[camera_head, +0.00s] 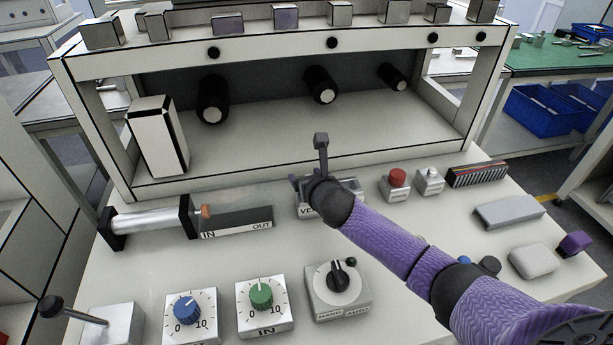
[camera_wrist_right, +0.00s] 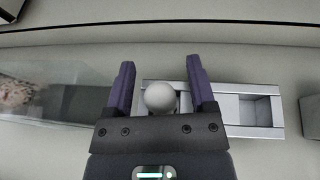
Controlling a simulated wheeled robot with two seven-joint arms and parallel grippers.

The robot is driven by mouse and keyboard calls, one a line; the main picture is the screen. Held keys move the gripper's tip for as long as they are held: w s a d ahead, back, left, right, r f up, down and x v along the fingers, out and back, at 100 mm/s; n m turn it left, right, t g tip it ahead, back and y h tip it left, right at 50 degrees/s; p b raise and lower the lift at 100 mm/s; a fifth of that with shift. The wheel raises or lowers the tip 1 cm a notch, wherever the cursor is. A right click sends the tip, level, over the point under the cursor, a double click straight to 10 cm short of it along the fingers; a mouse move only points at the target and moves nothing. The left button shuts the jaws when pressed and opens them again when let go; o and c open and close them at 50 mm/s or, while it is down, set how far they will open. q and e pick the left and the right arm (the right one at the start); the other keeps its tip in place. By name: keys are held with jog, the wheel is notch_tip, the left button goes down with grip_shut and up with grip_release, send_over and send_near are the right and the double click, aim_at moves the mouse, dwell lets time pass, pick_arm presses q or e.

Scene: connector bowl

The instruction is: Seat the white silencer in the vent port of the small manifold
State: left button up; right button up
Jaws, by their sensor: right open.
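The small manifold (camera_head: 353,187) is a silver-grey block on the bench top, labelled "VE..." at its front, with the rest of the label hidden by my right arm. In the right wrist view the manifold (camera_wrist_right: 232,108) shows square recesses. The white silencer (camera_wrist_right: 160,97) appears there as a round white top over the manifold's left part. It is between the open fingers of my right gripper (camera_wrist_right: 160,65), with a gap on each side. I cannot tell how deep it sits. In the head view my right gripper (camera_head: 313,184) is over the manifold and hides the silencer. My left gripper is out of view.
A cylinder unit (camera_head: 150,220) and an IN/OUT block (camera_head: 235,222) lie left of the manifold. A red button (camera_head: 397,178) and a striped connector block (camera_head: 477,174) are to the right. Knob boxes (camera_head: 262,305) stand in front. A raised frame (camera_head: 300,185) stands behind.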

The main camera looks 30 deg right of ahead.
jog(key=shift+s+r, duration=0.15)
jog(key=shift+r, duration=0.15)
pick_arm(q)
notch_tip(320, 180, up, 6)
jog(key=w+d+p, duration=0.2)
jog(key=p, duration=0.3)
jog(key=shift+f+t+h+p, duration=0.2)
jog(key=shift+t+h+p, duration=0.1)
jog(key=shift+p, duration=0.05)
pick_arm(e)
jog(key=v, duration=1.1)
jog(key=shift+s, duration=0.35)
jog(key=shift+a, duration=0.1)
